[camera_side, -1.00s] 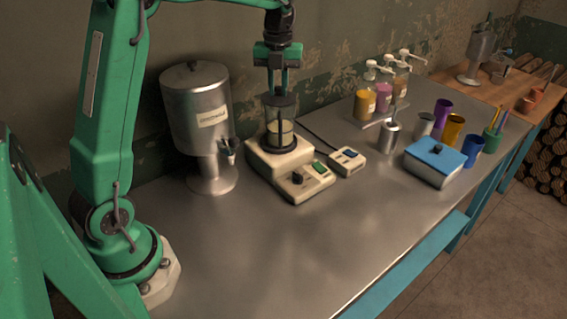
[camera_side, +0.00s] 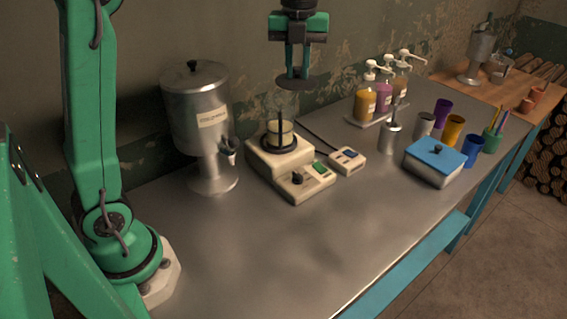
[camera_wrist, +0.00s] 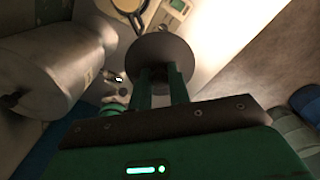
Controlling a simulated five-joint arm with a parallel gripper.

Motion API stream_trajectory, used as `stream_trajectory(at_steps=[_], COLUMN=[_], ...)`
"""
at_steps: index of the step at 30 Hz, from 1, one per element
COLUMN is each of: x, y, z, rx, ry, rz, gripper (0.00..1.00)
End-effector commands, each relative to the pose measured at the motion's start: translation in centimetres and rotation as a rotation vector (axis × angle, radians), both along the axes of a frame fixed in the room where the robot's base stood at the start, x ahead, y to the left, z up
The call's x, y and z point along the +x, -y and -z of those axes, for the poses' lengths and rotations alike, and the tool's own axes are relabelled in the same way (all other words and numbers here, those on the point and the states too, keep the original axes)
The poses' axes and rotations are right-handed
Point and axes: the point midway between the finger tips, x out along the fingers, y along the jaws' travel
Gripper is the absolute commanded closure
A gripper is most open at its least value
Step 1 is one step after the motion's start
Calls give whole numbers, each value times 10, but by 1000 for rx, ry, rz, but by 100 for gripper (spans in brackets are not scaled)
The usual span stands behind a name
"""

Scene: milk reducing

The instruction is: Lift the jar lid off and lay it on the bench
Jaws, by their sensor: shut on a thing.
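My gripper (camera_side: 297,76) is shut on the dark round jar lid (camera_side: 297,83) and holds it in the air, level, above and a little right of the jar. In the wrist view the lid (camera_wrist: 160,52) sits at the tips of my gripper (camera_wrist: 161,72). The jar (camera_side: 281,136) stands uncovered on the cream hotplate (camera_side: 265,160), with pale contents and a dark ring around it. The lid and jar are clearly apart. The grip point on the lid is hidden by the fingers.
A metal dispenser (camera_side: 197,105) stands left of the hotplate. A small control box (camera_side: 347,160) and cable lie to its right. Pump bottles (camera_side: 383,95), a metal can (camera_side: 391,137), cups and a blue-lidded box (camera_side: 436,163) stand further right. The front bench (camera_side: 270,245) is bare.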

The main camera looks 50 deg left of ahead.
Motion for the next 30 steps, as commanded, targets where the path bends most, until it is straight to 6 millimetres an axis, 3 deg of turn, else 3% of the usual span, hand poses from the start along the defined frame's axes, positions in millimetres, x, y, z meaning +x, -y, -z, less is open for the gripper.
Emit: stream_trajectory(at_steps=[22, 30], x=[-2, -14], y=[5, 36], z=[-1, 12], rx=[0, 0], ry=[0, 0], rz=[3, 35], gripper=[100, 100])
